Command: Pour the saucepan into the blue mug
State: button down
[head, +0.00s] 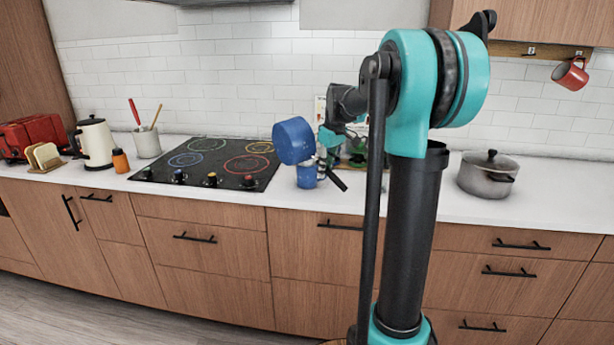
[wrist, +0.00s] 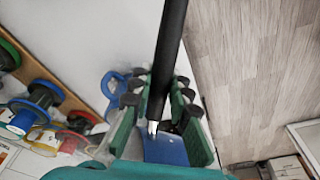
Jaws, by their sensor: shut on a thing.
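The blue saucepan (head: 294,141) is tipped on its side in the head view, directly above the blue mug (head: 306,176). Whether the two touch, I cannot tell. The mug stands on the counter right of the cooktop. It also shows in the wrist view (wrist: 111,84), partly behind a finger. My gripper (wrist: 158,92) is shut around the saucepan's black handle (wrist: 169,45). Part of the blue saucepan body (wrist: 165,149) shows low between the fingers. The saucepan's inside and any contents are hidden, and so is the mug's opening.
A black cooktop (head: 214,163) lies to the left. Coloured round items (wrist: 35,105) stand near the backsplash, close behind the mug. A grey lidded pot (head: 487,175) is at the right. A red mug (head: 571,74) hangs above. The counter in front of the pot is clear.

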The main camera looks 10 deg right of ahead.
jog(key=shift+y, duration=0.6)
jog(key=shift+s+a+h, duration=0.1)
jog(key=shift+a+h, duration=0.1)
jog(key=shift+h, duration=0.7)
jog(key=shift+s+a+r+t+h, duration=0.2)
jog(key=shift+a+r+t+h, duration=0.15)
jog(key=shift+r+t+h, duration=0.45)
jog(key=shift+f, duration=0.1)
